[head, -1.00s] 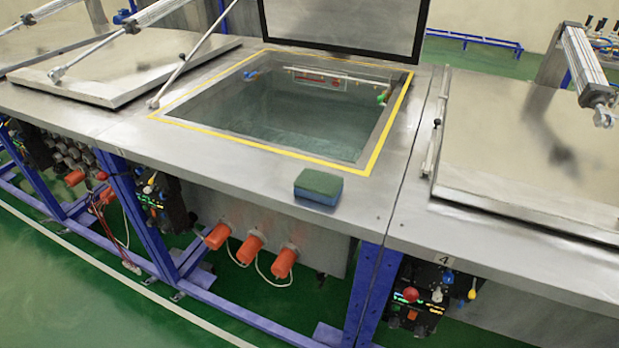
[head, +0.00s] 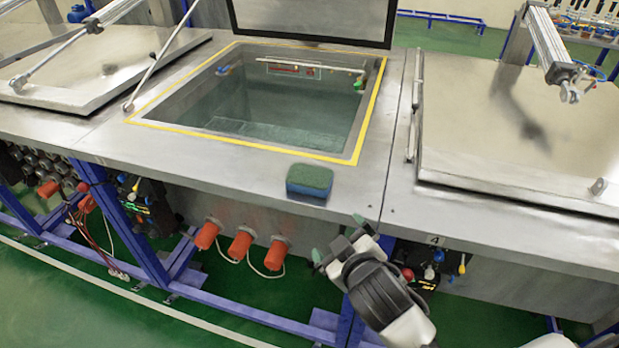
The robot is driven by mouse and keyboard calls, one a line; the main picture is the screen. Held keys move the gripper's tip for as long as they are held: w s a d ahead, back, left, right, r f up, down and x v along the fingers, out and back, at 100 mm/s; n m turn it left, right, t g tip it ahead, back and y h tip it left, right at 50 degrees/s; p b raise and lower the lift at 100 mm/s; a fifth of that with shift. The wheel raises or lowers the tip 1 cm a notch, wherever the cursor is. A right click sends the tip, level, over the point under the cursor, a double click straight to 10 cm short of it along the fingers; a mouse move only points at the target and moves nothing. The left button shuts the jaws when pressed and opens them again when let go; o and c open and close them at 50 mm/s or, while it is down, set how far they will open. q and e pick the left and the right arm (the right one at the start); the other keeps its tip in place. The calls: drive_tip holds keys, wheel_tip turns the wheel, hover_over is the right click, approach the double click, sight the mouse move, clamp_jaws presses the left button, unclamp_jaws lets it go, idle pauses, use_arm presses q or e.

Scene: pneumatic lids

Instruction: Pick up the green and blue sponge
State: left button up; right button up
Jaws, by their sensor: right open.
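The sponge (head: 310,181) lies flat on the metal bench top, with its green side up and blue side below. It sits between the front rim of the open tank and the bench's front edge. My right gripper (head: 338,236) is in the head view, below and slightly right of the sponge, near the bench's front edge. It is open and empty, with its fingers apart and clear of the sponge. My left gripper is not in view.
The open tank (head: 190,124) with a yellow border holds water behind the sponge, its lid (head: 315,18) raised. Closed lids (head: 520,130) with pneumatic cylinders stand on both sides. Orange connectors (head: 240,245) stick out below the bench front. The bench around the sponge is clear.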

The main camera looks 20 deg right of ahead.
drive_tip(key=w+a+r+n+t+y, duration=0.3)
drive_tip(key=a+r+n+y, duration=0.15)
drive_tip(key=r+n, duration=0.2)
drive_tip(key=w+a+r+n+t+y, duration=0.3)
drive_tip(key=w+a+r+n+y, duration=0.15)
drive_tip(key=r, duration=0.35)
drive_tip(key=s+a+r+n+g+y, duration=0.1)
drive_tip(key=a+r+n+g+y, duration=0.35)
drive_tip(key=n+g+y, duration=0.75)
drive_tip(key=n+g+h, duration=0.5)
drive_tip(key=n+h, duration=1.2)
drive_tip(key=n, duration=0.1)
approach(313, 175)
drive_tip(key=p+x, duration=0.1)
drive_tip(key=x, duration=0.3)
drive_tip(key=shift+a+f, duration=0.1)
drive_tip(key=shift+f, duration=0.05)
drive_tip(key=shift+p+x, duration=1)
drive_tip(key=shift+x, duration=2)
drive_tip(key=c, duration=1)
